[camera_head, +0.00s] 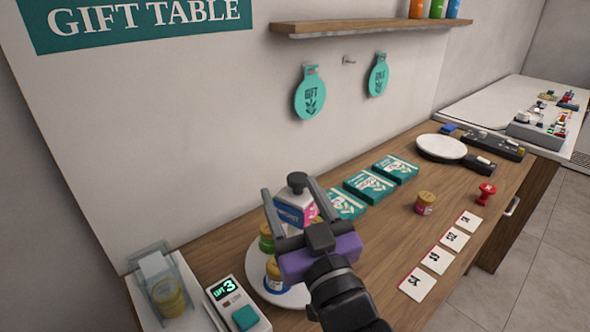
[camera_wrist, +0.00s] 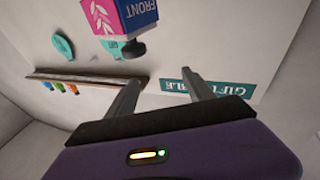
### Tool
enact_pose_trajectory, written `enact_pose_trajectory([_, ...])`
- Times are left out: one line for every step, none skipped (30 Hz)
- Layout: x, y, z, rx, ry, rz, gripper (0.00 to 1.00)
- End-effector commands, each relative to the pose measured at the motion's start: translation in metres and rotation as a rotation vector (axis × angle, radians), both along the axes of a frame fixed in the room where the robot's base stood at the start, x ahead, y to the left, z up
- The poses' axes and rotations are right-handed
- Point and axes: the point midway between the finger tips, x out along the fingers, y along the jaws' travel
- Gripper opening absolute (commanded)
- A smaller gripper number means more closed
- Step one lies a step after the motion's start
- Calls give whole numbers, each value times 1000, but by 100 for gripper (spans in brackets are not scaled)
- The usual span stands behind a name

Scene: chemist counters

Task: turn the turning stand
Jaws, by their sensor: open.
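The turning stand's round white plate (camera_head: 262,286) is on the wooden counter at the lower middle of the head view, partly hidden by my gripper. It bears small jars, a green one (camera_head: 266,238) and a yellow-and-blue one (camera_head: 276,272), and a box marked FRONT (camera_head: 291,214) with a black knob (camera_head: 297,180) above it. In the wrist view the box (camera_wrist: 118,14) and knob (camera_wrist: 134,48) show upside down at the top, beyond the fingertips. My gripper (camera_head: 291,194) is open, its fingers either side of the knob in the head view. The wrist view (camera_wrist: 162,88) shows nothing between the fingers.
A small device reading 3 (camera_head: 237,304) and a clear coin holder (camera_head: 163,285) stand left of the stand. Teal boxes (camera_head: 370,185) lie behind, right. White cards (camera_head: 434,259), a jar (camera_head: 425,203) and a red stamp (camera_head: 485,194) lie right. A shelf (camera_head: 370,27) hangs above.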

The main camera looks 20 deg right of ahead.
Motion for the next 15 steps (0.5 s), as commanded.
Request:
enact_pose_trajectory([11, -2, 11, 8, 6, -21, 61])
enact_pose_trajectory([16, -5, 13, 16, 20, -37, 61])
enact_pose_trajectory([22, -9, 14, 26, 43, -60, 61])
enact_pose_trajectory([26, -13, 12, 34, 65, -78, 61])
enact_pose_trajectory([28, -16, 8, 43, 87, -93, 61])
enact_pose_trajectory([29, -20, 2, 51, 114, -111, 61])
enact_pose_trajectory([30, -23, -3, 58, 133, -123, 61])
enact_pose_trajectory([30, -25, -7, 65, 148, -132, 61])
enact_pose_trajectory([30, -27, -12, 71, 167, -143, 61])
enact_pose_trajectory([30, -29, -15, 77, 179, -149, 61])
enact_pose_trajectory([30, -30, -17, 81, 187, -153, 61])
enact_pose_trajectory([30, -32, -19, 88, 195, -157, 61])
enact_pose_trajectory([32, -32, -20, 90, 199, -160, 61])
enact_pose_trajectory([33, -33, -21, 94, 200, -160, 61])
enact_pose_trajectory([37, -34, -20, 95, 201, -161, 61])
